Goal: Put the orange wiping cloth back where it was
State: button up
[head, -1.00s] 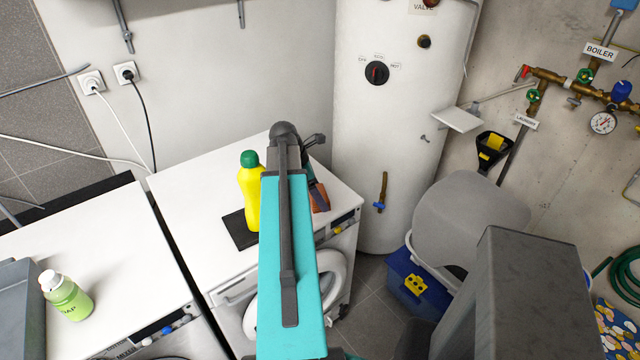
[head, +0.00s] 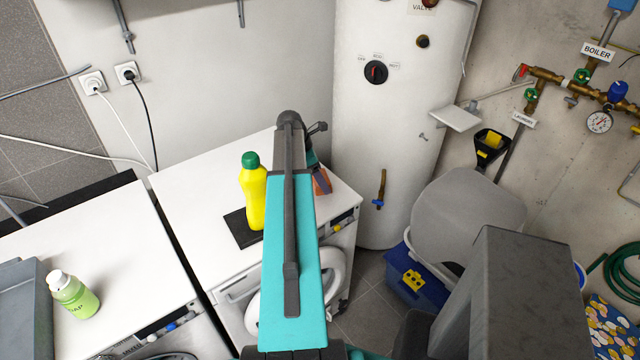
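The orange wiping cloth (head: 322,182) shows as a small orange-brown patch over the right part of the white washing machine top (head: 188,192). My arm covers its left part. My gripper (head: 313,160) is mostly hidden behind my teal and grey arm, right by the cloth. I cannot tell whether its fingers are open or shut on the cloth, or whether the cloth touches the machine top.
A yellow bottle with a green cap (head: 252,192) stands on a dark mat (head: 240,230) just left of my arm. A white boiler tank (head: 385,130) rises behind on the right. A green soap bottle (head: 75,297) stands on the left machine (head: 90,250).

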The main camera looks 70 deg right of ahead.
jog(key=shift+f+p, duration=0.95)
jog(key=shift+f, duration=0.8)
jog(key=o, duration=0.9)
jog(key=shift+r, duration=0.1)
jog(key=shift+b+v, duration=2.2)
jog(key=shift+v, duration=3.7)
